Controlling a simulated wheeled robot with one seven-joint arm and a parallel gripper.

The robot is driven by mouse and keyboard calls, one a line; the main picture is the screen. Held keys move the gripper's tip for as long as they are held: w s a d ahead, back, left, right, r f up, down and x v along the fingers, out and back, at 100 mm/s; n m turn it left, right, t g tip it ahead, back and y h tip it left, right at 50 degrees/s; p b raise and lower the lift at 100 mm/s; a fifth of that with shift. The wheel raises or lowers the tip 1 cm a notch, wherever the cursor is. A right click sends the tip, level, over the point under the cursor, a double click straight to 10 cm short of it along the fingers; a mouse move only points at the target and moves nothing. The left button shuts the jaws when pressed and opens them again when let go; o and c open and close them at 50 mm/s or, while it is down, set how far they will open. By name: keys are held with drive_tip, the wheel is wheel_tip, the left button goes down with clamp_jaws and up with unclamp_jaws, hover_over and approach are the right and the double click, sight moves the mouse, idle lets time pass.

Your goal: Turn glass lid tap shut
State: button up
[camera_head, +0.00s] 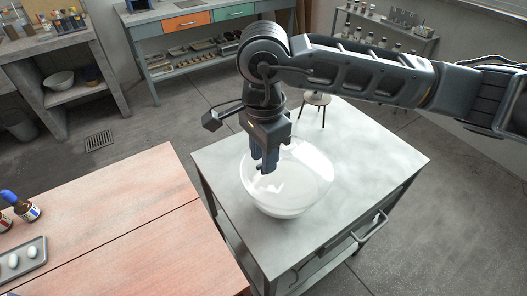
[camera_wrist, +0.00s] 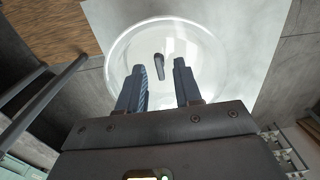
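The round glass vessel with its clear domed lid (camera_head: 312,172) stands on the grey-topped cart. In the wrist view the lid (camera_wrist: 204,48) is a pale clear circle ahead of my fingers. My gripper (camera_head: 262,168) points down over the left part of the lid in the head view. In the wrist view my gripper (camera_wrist: 160,66) is open, with one finger to each side of the tap. I cannot tell how far the fingertips are above it. The tap is hidden in the head view.
The grey cart top (camera_head: 378,160) is clear around the vessel. A reddish wooden table (camera_head: 130,235) at the lower left holds bottles (camera_head: 20,207) and a grey tray (camera_head: 32,268) of white oval pieces. A stool (camera_head: 316,100) stands behind the cart.

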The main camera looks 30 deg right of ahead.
drive_tip(key=shift+f, duration=0.2)
drive_tip(key=shift+c, duration=0.2)
clamp_jaws()
